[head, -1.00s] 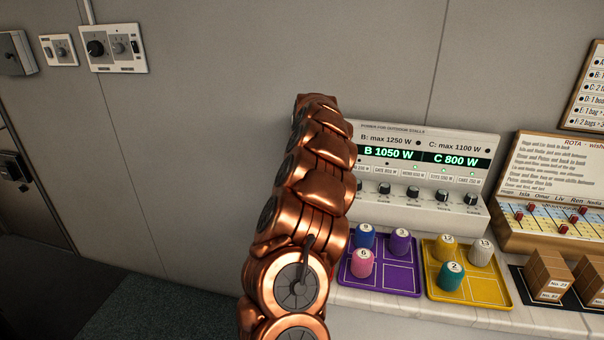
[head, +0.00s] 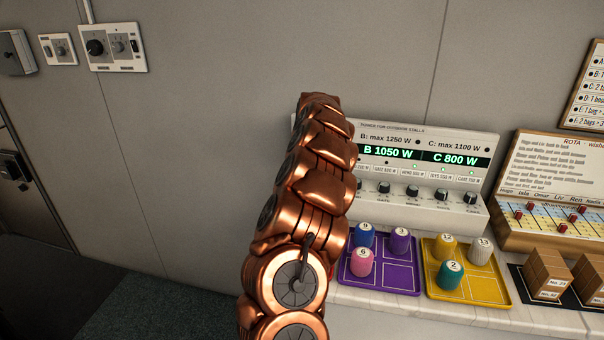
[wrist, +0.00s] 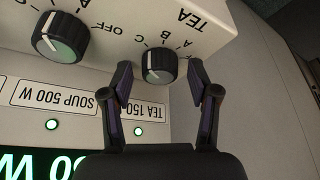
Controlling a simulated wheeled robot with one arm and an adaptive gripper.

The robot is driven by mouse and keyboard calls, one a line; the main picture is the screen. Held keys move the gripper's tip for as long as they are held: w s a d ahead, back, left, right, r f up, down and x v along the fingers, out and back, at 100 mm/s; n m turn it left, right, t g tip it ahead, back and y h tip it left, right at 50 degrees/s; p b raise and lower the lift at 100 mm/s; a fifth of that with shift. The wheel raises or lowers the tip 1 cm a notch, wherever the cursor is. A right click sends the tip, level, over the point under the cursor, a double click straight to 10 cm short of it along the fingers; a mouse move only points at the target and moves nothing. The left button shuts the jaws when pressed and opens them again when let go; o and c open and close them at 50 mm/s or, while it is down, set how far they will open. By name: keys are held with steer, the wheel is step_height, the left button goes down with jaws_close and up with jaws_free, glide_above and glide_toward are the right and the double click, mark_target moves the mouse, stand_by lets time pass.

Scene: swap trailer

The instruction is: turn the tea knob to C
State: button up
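The tea knob (wrist: 162,68) is a dark round knob with a pale green face and a white mark, shown upside down in the wrist view below the word TEA. The letters A, B, C and OFF lie around it; I cannot tell surely which one the mark points to. My gripper (wrist: 160,72) is open, with one dark finger on each side of the knob. Small gaps seem to show between fingers and knob; contact is unclear. In the head view my arm hides the tea knob and gripper. The white control panel (head: 480,145) reads B 1050 W and C 800 W.
The soup knob (wrist: 60,37) is close beside the tea knob. Its green lamp (wrist: 53,125) and the tea lamp (wrist: 138,131) are lit. A purple tray (head: 400,281) and a yellow tray (head: 468,290) with numbered pegs stand before the panel.

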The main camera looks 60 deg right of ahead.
steer(key=shift+r, duration=0.1)
steer(key=v, duration=1.2)
stand_by(0.5)
steer(key=w+a+r+n+y, duration=0.15)
steer(key=w+a, duration=0.25)
steer(key=a, duration=0.6)
steer(key=w+a+r+n+y, duration=0.1)
steer(key=w+a+n, duration=0.15)
steer(key=a, duration=0.75)
steer(key=s+a+n+p, duration=0.1)
steer(key=s+a+n, duration=0.1)
steer(key=a, duration=1.6)
steer(key=s+a+f+n+g, duration=0.2)
steer(key=s+a+f+g, duration=0.1)
steer(key=s+a, duration=0.8)
steer(key=s+a+f+g, duration=0.1)
steer(key=s+a+f, duration=0.1)
steer(key=s, duration=0.6)
steer(key=s+a+f+g+p, duration=0.1)
steer(key=s+a+f, duration=0.2)
steer(key=s, duration=0.5)
steer(key=shift+f, duration=0.2)
